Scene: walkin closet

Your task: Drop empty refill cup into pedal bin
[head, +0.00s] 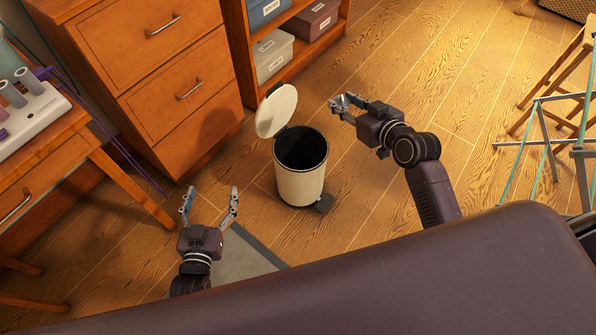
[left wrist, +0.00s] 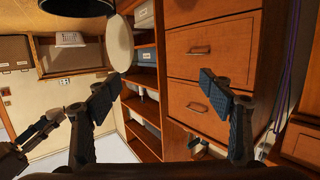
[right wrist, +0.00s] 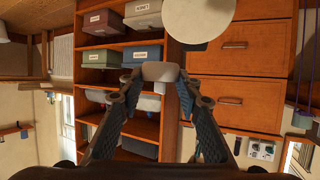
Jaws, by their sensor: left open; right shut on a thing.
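The cream pedal bin (head: 300,183) stands upright on the wooden floor with its round lid (head: 276,111) raised and its dark inside showing. The lid also shows in the left wrist view (left wrist: 119,45) and the right wrist view (right wrist: 198,18). My right gripper (head: 342,104) is shut on a small pale cup, to the right of the bin's opening and apart from it. The cup (right wrist: 160,71) shows between the fingertips in the right wrist view; its inside is not visible there. My left gripper (head: 211,203) is open and empty, left of the bin.
A wooden drawer cabinet (head: 165,85) and a shelf unit with storage boxes (head: 272,55) stand behind the bin. A desk (head: 60,155) is at the left. The floor (head: 440,65) right of the bin is clear.

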